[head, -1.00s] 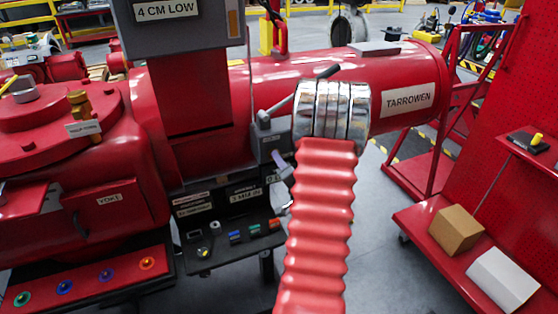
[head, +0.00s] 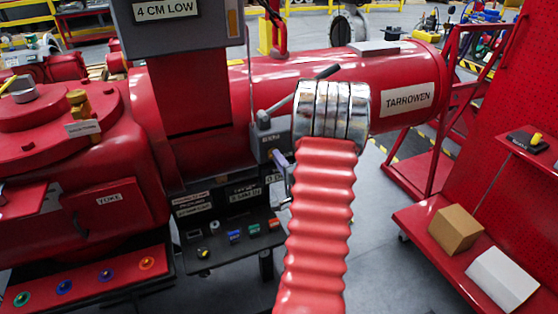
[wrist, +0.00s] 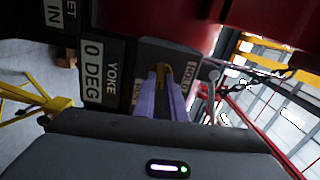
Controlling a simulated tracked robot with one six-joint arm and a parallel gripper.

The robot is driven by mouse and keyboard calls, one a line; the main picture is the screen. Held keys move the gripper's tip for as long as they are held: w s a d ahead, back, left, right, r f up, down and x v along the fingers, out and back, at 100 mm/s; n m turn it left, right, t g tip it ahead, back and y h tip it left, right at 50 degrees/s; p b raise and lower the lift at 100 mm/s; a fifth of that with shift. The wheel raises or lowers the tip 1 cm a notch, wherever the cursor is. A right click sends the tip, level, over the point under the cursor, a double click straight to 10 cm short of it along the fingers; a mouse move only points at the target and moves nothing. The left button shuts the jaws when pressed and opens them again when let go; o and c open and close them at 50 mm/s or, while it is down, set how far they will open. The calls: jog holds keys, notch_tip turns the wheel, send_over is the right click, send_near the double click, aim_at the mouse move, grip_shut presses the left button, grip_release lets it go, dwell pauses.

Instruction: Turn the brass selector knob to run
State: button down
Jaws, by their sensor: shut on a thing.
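In the wrist view the brass selector knob (wrist: 158,70) sits on a dark plate (wrist: 183,55) beside the YOKE label (wrist: 112,82). My gripper (wrist: 160,78), with two purple fingers, is shut on the knob, one finger on each side. The fingers cover part of the knob. A HOLD label (wrist: 191,76) is to its right. A smaller label (wrist: 137,92) to its left is partly hidden and hard to read.
The red TARROWEN pipe (head: 340,80) runs behind my arm. A dark shelf (head: 228,240) with small coloured parts is below left. A grey lever (head: 300,92) rises close to my wrist. A red cart (head: 440,240) with boxes stands right, with grey floor between.

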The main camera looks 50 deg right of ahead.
jog(key=shift+s+d+f, duration=0.15)
jog(key=shift+s, duration=0.05)
jog(key=c, duration=2.2)
grip_release()
jog(key=o, duration=0.4)
jog(key=shift+w, duration=0.15)
jog(key=v, duration=1.4)
